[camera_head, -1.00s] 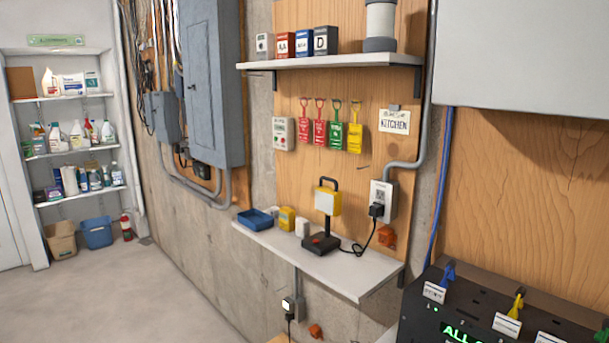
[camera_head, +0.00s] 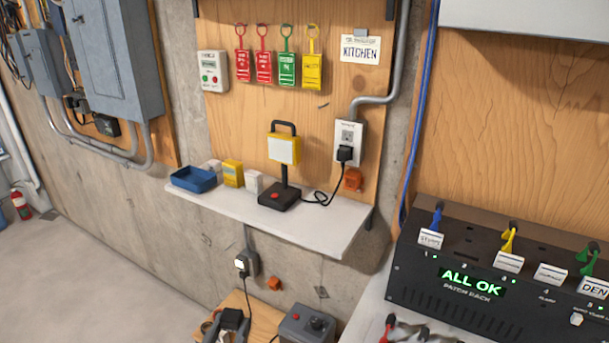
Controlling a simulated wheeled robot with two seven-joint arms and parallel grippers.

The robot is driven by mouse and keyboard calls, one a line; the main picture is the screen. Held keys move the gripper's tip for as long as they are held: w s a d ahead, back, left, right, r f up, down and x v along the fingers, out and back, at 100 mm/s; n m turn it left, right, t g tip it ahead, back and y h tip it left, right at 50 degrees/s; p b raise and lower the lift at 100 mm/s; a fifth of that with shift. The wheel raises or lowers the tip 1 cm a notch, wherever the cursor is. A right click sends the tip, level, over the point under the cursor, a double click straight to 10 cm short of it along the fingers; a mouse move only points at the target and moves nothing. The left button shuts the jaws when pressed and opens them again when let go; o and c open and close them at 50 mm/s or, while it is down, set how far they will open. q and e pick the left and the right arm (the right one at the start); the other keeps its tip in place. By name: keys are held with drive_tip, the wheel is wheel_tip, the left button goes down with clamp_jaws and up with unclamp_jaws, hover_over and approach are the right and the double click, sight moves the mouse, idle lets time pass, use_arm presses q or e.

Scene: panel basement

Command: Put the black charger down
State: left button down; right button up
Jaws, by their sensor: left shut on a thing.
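My left gripper (camera_head: 227,331) shows at the bottom edge of the head view, its grey fingers on either side of a small black charger (camera_head: 232,318). It is shut on the charger, over or at a light wooden surface (camera_head: 238,301). I cannot tell whether the charger touches that surface. The lower part of the gripper is cut off by the frame. My right gripper is not in view.
The black patch rack (camera_head: 470,285) stands at right.

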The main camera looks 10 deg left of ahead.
use_arm(q)
drive_tip(key=shift+w+a, duration=0.1)
drive_tip(key=shift+w, duration=0.2)
drive_tip(key=shift+r, duration=0.1)
